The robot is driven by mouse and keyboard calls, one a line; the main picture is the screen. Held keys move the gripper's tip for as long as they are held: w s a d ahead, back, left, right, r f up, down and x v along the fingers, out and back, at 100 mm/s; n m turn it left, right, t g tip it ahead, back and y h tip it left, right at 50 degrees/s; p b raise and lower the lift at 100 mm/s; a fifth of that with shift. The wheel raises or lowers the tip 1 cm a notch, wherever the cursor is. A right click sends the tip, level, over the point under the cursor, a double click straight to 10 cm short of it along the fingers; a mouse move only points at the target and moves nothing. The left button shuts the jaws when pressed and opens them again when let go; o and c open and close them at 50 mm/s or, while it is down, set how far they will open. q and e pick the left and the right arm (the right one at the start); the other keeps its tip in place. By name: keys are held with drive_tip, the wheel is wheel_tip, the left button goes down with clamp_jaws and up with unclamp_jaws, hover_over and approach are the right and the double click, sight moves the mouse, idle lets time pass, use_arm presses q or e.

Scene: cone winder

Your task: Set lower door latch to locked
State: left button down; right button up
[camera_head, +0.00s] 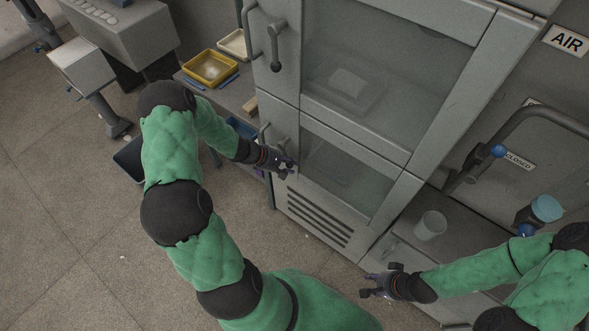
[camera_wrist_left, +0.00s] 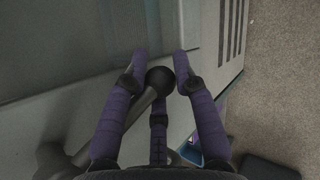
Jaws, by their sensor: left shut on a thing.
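The lower cabinet door (camera_head: 345,178) is closed, with a glass window and a slotted vent (camera_head: 318,216) below. My left gripper (camera_head: 287,168) is at its left edge, where the lower latch sits. In the left wrist view, my left gripper (camera_wrist_left: 160,60) has its fingers on both sides of the dark round knob (camera_wrist_left: 160,78) of the latch lever. The lever runs from there toward the lower left of that view. In the head view the gripper mostly hides the latch, so its exact angle is hard to tell. My right gripper (camera_head: 372,285) is open and empty, low at the right.
The upper door (camera_head: 385,75) has its own latch (camera_head: 277,48), hanging down. A shelf with a yellow tray (camera_head: 210,68) stands left of the cabinet. A clear cup (camera_head: 430,225) stands on the right counter, near pipes. The floor at left is mostly clear.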

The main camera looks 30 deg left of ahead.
use_arm(q)
drive_tip(key=a+y+b, duration=0.1)
drive_tip(key=b, duration=0.1)
drive_tip(key=a+y+b, duration=0.1)
drive_tip(key=a+m+y+b, duration=0.1)
drive_tip(key=b, duration=0.1)
drive_tip(key=shift+w+a+f+y+b, duration=0.15)
drive_tip(key=shift+w+f+y+b, duration=0.1)
drive_tip(key=shift+y+b, duration=0.1)
idle(0.3)
drive_tip(key=c, duration=1)
unclamp_jaws()
drive_tip(key=shift+s+r, duration=0.1)
drive_tip(key=v, duration=1.1)
drive_tip(key=shift+s+r, duration=0.25)
drive_tip(key=shift+r, duration=0.05)
